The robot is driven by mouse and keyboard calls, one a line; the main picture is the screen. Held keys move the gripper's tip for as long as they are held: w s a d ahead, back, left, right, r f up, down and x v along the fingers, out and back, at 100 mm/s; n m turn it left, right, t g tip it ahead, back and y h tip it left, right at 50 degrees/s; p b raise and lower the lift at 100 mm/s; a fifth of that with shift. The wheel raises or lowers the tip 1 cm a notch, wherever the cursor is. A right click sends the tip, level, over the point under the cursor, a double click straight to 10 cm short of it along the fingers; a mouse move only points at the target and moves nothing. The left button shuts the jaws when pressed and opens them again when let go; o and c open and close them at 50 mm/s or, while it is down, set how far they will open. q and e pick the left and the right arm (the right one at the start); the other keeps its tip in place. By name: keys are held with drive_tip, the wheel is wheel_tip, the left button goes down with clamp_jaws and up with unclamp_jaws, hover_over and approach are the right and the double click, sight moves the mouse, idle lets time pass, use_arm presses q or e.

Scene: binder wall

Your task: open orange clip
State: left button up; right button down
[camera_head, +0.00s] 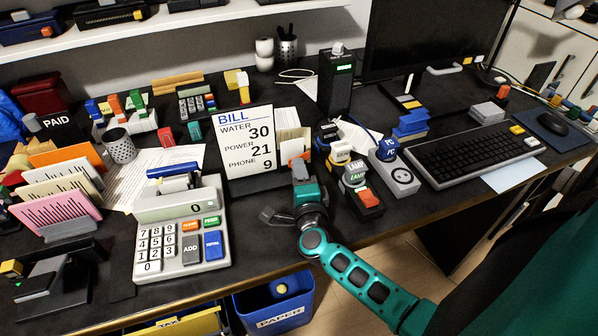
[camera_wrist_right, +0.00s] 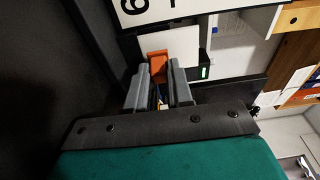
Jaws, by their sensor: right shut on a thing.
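The orange clip (camera_head: 297,157) is at the lower right edge of the white bill card (camera_head: 246,150), in front of a stack of cream papers. In the right wrist view the orange clip (camera_wrist_right: 157,64) stands between the tips of two grey fingers. My right gripper (camera_head: 299,168) is shut on it, reaching in from the front edge of the desk. The lower part of the clip is hidden by the fingers. A white sheet (camera_wrist_right: 182,44) is just beyond the clip in the wrist view. My left gripper is not in view.
A large calculator (camera_head: 181,228) stands left of my right gripper. Switch blocks with round labelled tops, one with a red switch (camera_head: 369,197), stand close to its right. A black tower (camera_head: 336,82) is behind. A blue paper bin (camera_head: 275,304) sits below the desk edge.

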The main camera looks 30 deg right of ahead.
drive_tip(key=shift+s+d+f+n+t+y+b, duration=0.1)
drive_tip(key=shift+s+d+n+t+y+b, duration=0.25)
drive_tip(key=shift+n+y, duration=0.5)
drive_tip(key=shift+s+d+f+n+t+y+b, duration=0.1)
drive_tip(key=shift+s+d+n+t+y+b, duration=0.1)
drive_tip(key=shift+n+y+b, duration=0.35)
drive_tip(key=shift+s+d+n+t+y+b, duration=0.1)
drive_tip(key=shift+d+y+b, duration=0.1)
drive_tip(key=shift+y, duration=0.5)
drive_tip(key=shift+s+d+n+y+b, duration=0.25)
drive_tip(key=shift+n+y+b, duration=0.25)
drive_tip(key=shift+y+b, duration=0.4)
drive_tip(key=shift+n+y, duration=0.3)
drive_tip(key=shift+y, duration=0.2)
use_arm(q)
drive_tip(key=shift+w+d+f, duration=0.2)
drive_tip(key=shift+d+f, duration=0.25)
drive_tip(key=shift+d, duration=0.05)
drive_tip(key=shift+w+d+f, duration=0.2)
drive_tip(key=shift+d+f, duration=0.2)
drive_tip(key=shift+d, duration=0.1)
use_arm(e)
drive_tip(key=shift+r, duration=0.2)
drive_tip(key=c, duration=1.1)
unclamp_jaws()
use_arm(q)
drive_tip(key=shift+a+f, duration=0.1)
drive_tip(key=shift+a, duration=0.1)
use_arm(e)
drive_tip(key=shift+o, duration=0.5)
